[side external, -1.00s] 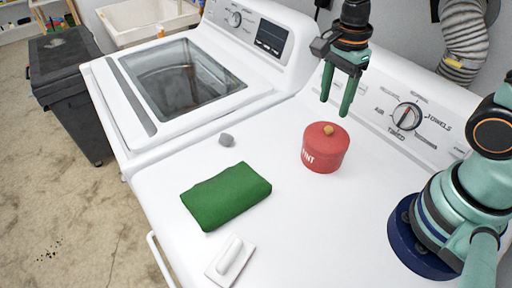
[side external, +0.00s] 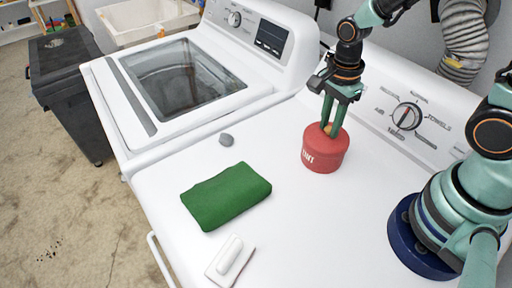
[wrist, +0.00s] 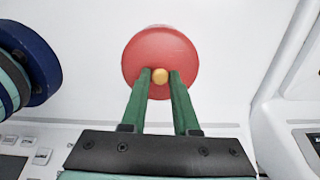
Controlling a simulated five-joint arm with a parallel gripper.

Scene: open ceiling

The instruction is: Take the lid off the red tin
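The red tin (side external: 323,160) stands upright on the white dryer top, with white lettering on its side. Its red lid (side external: 311,133) is on it, with a small round tan knob (wrist: 160,75) at the centre. The wrist view shows the lid (wrist: 160,48) from above. My gripper (side external: 332,131) points down over the tin, its green fingers low at the lid, one on each side of the knob. In the wrist view the fingers (wrist: 160,74) are apart, with narrow gaps seeming to show beside the knob. Firm contact is not visible.
A folded green cloth (side external: 226,196), a white handled block (side external: 230,261) and a small grey lump (side external: 226,140) lie left of the tin. The dryer's control panel (side external: 408,117) rises behind. The surface around the tin is clear.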

